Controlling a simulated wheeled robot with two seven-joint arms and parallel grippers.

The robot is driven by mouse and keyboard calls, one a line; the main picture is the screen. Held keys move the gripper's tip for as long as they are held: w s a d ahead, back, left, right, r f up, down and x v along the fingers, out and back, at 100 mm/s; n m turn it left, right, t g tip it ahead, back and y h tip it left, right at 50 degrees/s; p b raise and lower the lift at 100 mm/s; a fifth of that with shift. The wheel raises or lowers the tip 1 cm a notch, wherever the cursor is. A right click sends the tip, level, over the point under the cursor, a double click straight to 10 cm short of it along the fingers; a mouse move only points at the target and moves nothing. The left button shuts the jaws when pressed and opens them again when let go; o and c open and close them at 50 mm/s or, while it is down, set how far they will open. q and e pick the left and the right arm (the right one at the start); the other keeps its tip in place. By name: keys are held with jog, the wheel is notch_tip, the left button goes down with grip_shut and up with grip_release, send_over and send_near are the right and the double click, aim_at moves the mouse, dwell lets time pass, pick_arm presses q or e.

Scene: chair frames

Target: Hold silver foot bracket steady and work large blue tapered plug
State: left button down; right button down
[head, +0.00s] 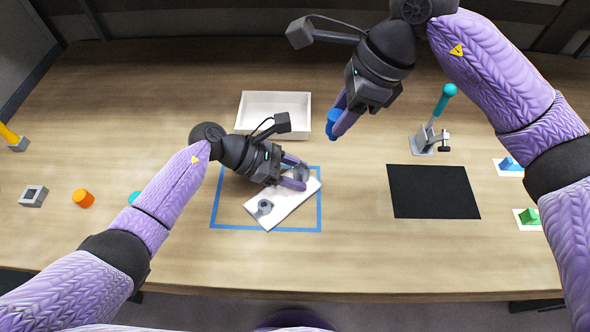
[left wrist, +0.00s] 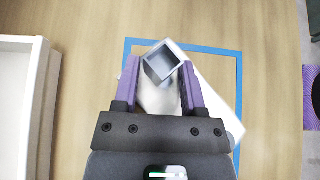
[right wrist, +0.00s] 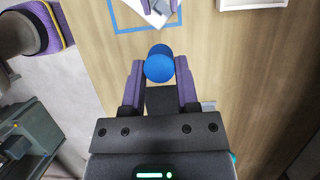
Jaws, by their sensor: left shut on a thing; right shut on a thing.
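The silver foot bracket (head: 282,204) is a pale plate with a raised square socket (left wrist: 160,62) at one end and a round grey boss (head: 264,207) at the other. It lies tilted inside the blue tape square. My left gripper (head: 294,174) is shut on the bracket at its socket end; the left wrist view shows the fingers on both sides of the socket, which looks empty. My right gripper (head: 342,115) is shut on the large blue tapered plug (head: 333,122), held above the table behind and right of the bracket. The plug's round face (right wrist: 159,64) shows between the fingertips.
A white tray (head: 243,106) stands behind the bracket. A black mat (head: 432,192) lies to the right, with a teal-handled clamp (head: 437,120) behind it. Small blue (head: 511,164) and green (head: 530,216) blocks sit far right. An orange cylinder (head: 83,198) and a grey square part (head: 33,196) are at left.

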pick_arm(q)
jog(key=shift+c, duration=0.4)
grip_release()
jog(key=shift+f, duration=0.1)
jog(key=v, duration=1.2)
